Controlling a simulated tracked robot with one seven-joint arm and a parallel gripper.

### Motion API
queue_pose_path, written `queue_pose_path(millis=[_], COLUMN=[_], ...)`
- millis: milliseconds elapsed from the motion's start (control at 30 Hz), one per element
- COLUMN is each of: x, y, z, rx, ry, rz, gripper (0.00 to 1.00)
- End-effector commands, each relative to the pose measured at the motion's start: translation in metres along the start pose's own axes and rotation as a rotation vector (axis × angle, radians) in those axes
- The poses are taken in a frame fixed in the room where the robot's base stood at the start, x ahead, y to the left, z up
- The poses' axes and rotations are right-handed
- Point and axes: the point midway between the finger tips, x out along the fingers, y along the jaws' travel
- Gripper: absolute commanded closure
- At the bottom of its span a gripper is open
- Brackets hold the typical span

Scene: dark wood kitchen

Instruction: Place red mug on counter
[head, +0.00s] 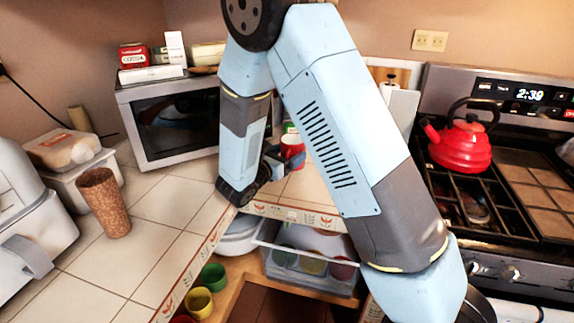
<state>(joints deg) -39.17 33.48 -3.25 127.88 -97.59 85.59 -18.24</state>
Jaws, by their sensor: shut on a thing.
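The red mug (293,147) shows in the head view just behind my large arm link, over the tiled counter (172,196) near its inner corner. My gripper (279,160) is shut on the mug from its left side. The arm hides part of the mug and the fingertips. I cannot tell whether the mug's base touches the tiles or hangs slightly above them.
A microwave (178,120) with boxes on top stands behind left. A brown cup (104,202) stands on the left counter. Below the counter edge are a clear bin (312,284), a green cup (214,277) and a yellow cup (199,302). A red kettle (460,146) sits on the stove.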

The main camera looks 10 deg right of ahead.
Motion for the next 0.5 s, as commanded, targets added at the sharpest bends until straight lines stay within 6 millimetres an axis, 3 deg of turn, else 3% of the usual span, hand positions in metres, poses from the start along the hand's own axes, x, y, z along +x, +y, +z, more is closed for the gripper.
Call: queue_pose_path(millis=[267,500], x=[0.007,0.008], y=[0.006,0.007], z=[-0.012,-0.039], rx=[0.000,-0.002], ry=[0.000,0.000], rz=[0.000,0.001], gripper=[0.63,0.63])
